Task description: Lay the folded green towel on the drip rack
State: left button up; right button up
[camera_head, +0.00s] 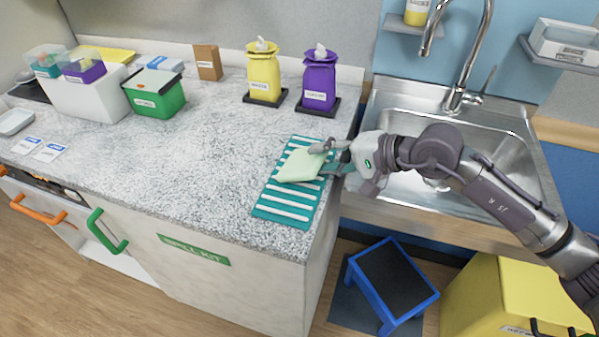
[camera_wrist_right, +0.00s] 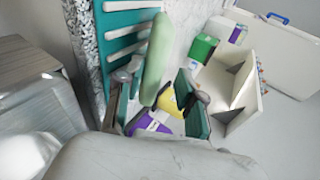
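The folded pale green towel (camera_head: 300,165) is on or just above the teal drip rack with white slats (camera_head: 284,208), over its upper half. Contact between them cannot be told. In the right wrist view the towel (camera_wrist_right: 157,55) shows narrow and edge-on, beside the rack's slats (camera_wrist_right: 123,45). My right gripper (camera_head: 327,158) is at the towel's right edge. In the wrist view its two fingers (camera_wrist_right: 163,98) stand well apart, with the towel's near end between them and no grip on both sides visible. My left gripper is not in view.
Yellow (camera_head: 263,75) and purple (camera_head: 319,82) wipe pouches stand behind the rack. A green box (camera_head: 154,94) and white bin (camera_head: 85,98) stand left. The sink (camera_head: 400,108) with its faucet is right. The counter (camera_head: 190,150) left of the rack is clear.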

jog(key=shift+b+v, duration=0.4)
jog(key=shift+v, duration=1.8)
notch_tip(320, 180, up, 7)
jog(key=s+d+p, duration=0.1)
jog(key=d, duration=0.1)
jog(key=shift+r+p, duration=0.2)
jog(key=shift+p, duration=0.1)
jog(key=shift+s+d, duration=0.15)
